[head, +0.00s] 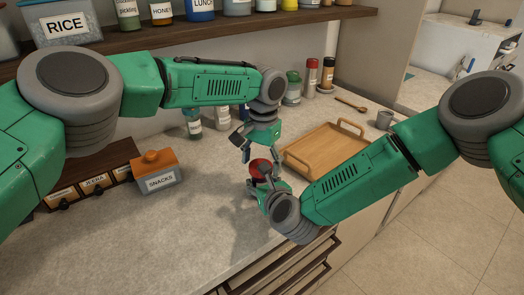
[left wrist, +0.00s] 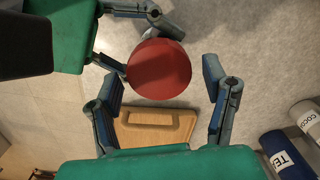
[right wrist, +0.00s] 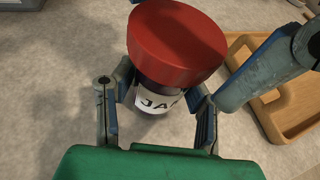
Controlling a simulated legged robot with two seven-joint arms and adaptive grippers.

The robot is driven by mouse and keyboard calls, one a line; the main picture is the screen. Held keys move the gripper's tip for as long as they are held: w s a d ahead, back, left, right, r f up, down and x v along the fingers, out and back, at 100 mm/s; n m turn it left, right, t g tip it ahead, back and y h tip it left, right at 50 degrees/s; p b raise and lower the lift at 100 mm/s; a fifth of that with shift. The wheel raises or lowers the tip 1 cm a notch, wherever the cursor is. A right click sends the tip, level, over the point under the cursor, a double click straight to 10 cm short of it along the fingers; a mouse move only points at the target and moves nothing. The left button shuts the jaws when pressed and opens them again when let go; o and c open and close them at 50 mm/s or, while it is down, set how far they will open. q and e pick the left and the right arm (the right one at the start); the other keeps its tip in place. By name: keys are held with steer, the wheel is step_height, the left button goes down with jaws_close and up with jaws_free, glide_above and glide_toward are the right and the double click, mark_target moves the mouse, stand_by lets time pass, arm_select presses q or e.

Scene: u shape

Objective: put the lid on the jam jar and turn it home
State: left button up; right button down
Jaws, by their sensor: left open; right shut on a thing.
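The jam jar (right wrist: 156,97) stands between the fingers of my right gripper (right wrist: 160,112), which is shut on its body below the lid. Part of its label shows in the right wrist view. The red lid (right wrist: 177,42) sits on top of the jar; whether it is screwed tight cannot be told. The lid also shows in the head view (head: 260,166) and the left wrist view (left wrist: 160,70). My left gripper (left wrist: 161,80) is open, its fingers spread wide on either side near the lid, not closed on it. In the head view the jar is mostly hidden by my right gripper.
A wooden tray (head: 318,146) with handles lies just right of the jar. A snacks box (head: 158,180) with an orange lid stands at left. An open drawer (head: 285,268) is below the front edge.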

arm_select(q)
steer(key=shift+f, duration=0.35)
steer(key=c, duration=1.2)
steer(key=shift+m, duration=0.7)
steer(key=o, duration=1.4)
steer(key=shift+c, duration=0.2)
step_height(320, 180, up, 12)
steer(key=shift+w+d, duration=0.25)
steer(key=shift+d, duration=0.05)
